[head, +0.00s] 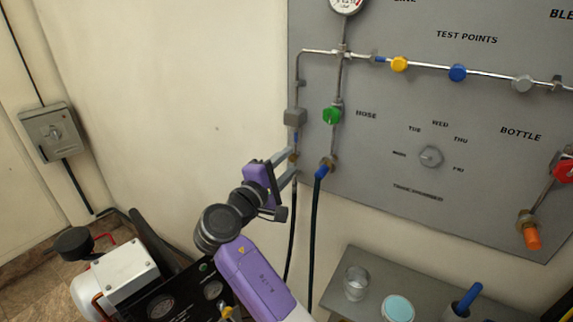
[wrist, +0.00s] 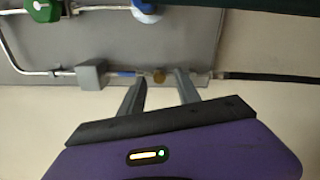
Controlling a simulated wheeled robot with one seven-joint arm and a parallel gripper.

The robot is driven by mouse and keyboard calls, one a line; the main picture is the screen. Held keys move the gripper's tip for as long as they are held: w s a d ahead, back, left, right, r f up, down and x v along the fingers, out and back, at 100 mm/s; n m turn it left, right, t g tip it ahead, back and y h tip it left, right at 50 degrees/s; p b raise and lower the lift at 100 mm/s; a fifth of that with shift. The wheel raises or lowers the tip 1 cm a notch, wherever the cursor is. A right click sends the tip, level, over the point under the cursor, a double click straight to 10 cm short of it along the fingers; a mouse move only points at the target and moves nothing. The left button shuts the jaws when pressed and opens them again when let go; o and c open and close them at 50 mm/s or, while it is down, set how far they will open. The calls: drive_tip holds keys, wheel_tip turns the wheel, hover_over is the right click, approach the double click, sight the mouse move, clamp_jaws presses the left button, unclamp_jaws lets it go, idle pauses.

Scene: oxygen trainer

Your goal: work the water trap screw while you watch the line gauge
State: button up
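A grey block (head: 295,116), which looks like the water trap, sits on the left pipe of the panel. It also shows in the wrist view (wrist: 93,74). Below it, a small brass piece (wrist: 159,75), perhaps the screw, lies between the tips of my gripper (wrist: 161,74). The two fingers are apart, with a gap on each side of the brass piece. In the head view my gripper (head: 289,164) reaches the lower end of that pipe from the left. The line gauge (head: 347,4) is cut off by the top edge, and its reading cannot be made out.
A green knob (head: 332,115) and a blue hose end (head: 322,171) are close right of my gripper. Dark hoses hang below. A shelf (head: 350,300) with a glass (head: 356,283) stands lower right. A machine with dials (head: 118,272) stands lower left.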

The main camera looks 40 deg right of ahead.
drive_tip(key=v, duration=0.7)
drive_tip(key=shift+a+b, duration=0.35)
drive_tip(key=shift+b, duration=0.1)
idle(1.4)
